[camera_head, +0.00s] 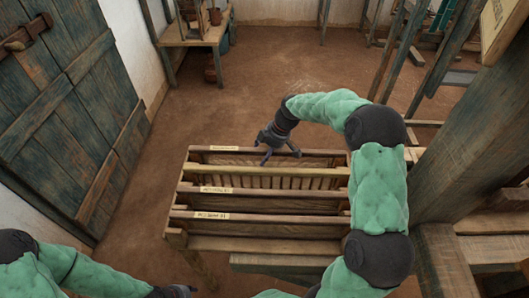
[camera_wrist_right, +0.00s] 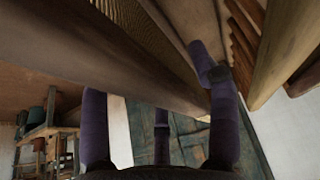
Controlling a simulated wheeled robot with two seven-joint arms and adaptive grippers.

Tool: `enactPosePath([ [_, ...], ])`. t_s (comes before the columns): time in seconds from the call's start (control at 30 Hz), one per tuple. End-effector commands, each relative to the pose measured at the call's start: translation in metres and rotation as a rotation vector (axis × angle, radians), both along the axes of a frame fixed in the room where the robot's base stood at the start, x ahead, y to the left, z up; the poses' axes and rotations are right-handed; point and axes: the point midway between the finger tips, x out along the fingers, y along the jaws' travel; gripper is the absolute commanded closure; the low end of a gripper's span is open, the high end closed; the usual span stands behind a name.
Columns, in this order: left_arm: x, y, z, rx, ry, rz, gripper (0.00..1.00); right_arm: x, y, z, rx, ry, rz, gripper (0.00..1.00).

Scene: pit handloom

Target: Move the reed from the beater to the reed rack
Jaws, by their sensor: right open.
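The reed rack (camera_head: 262,246) is a low wooden frame with several long rails and small paper labels, in the middle of the head view. A pale bar with slats under it, which looks like the reed (camera_head: 290,171), lies along its rear slot. My left gripper (camera_head: 176,291) is at the bottom edge, mostly cut off. I cannot make out the beater.
A heavy loom post (camera_head: 480,140) and a bench (camera_head: 445,262) stand close on the right. A planked door (camera_head: 65,120) is on the left and a small table (camera_head: 205,38) at the back. The earth floor behind the rack is clear.

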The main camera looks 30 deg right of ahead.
Motion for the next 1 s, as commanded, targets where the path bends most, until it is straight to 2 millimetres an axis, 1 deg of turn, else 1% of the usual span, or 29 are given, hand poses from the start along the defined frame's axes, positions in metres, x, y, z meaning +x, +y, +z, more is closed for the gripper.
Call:
enactPosePath([
  [0.17, 0.0, 0.0, 0.0, 0.0, 0.0, 0.0, 0.6, -0.002, -0.005, 0.014, -0.002, -0.004, -0.002, 0.39],
  [0.5, 0.0, 0.0, 0.0, 0.0, 0.0, 0.0, 0.6, -0.015, -0.027, 0.075, -0.002, -0.005, -0.002, 0.39],
  [0.7, 0.0, 0.0, 0.0, 0.0, 0.0, 0.0, 0.6, -0.02, -0.036, 0.101, -0.002, -0.005, -0.002, 0.39],
  [0.8, 0.0, 0.0, 0.0, 0.0, 0.0, 0.0, 0.6, -0.022, -0.039, 0.108, -0.001, -0.004, -0.002, 0.39],
  [1.0, 0.0, 0.0, 0.0, 0.0, 0.0, 0.0, 0.6, -0.023, -0.04, 0.112, -0.001, -0.003, -0.001, 0.39],
])
